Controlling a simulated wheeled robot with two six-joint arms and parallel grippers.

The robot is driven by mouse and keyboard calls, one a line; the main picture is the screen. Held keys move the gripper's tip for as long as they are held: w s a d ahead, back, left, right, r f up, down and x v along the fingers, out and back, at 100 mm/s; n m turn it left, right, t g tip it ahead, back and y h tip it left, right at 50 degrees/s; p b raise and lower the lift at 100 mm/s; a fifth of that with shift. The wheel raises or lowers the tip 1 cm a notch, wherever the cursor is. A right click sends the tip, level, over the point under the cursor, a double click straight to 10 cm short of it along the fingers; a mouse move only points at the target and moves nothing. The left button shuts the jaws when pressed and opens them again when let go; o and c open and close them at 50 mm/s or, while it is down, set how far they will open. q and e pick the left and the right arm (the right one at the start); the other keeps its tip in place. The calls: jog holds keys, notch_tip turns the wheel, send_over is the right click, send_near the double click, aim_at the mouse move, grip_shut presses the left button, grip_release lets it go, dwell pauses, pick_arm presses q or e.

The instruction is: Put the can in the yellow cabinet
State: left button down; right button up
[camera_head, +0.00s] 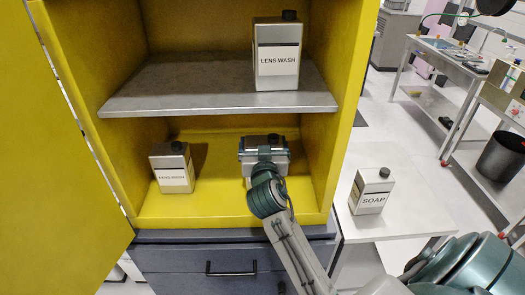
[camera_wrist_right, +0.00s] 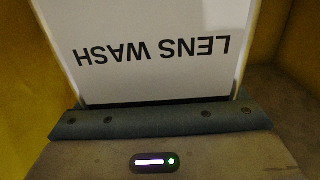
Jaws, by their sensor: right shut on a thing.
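The yellow cabinet (camera_head: 345,100) stands open, with a grey shelf (camera_head: 215,103) across it. My right gripper (camera_head: 264,152) reaches into the lower compartment and is shut on a lens wash can (camera_head: 273,138). In the head view the gripper hides most of this can; its dark cap shows. In the right wrist view the held can (camera_wrist_right: 160,75) fills the upper middle, its "LENS WASH" label upside down, above the gripper's edge. I cannot tell whether the can touches the cabinet floor. My left gripper is not in view.
Another lens wash can (camera_head: 172,168) stands at the left of the lower compartment, and one (camera_head: 277,55) stands on the shelf. A soap can (camera_head: 371,191) stands on the white table (camera_head: 400,225) outside. The open yellow door (camera_head: 60,130) is at the left. Grey drawers (camera_head: 205,262) are below.

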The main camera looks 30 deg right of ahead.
jog(key=shift+w, duration=0.2)
jog(key=shift+f+p, duration=0.4)
jog(key=shift+f, duration=1.25)
jog(key=shift+s+f, duration=0.1)
jog(key=shift+f, duration=0.05)
jog(key=o, duration=1.3)
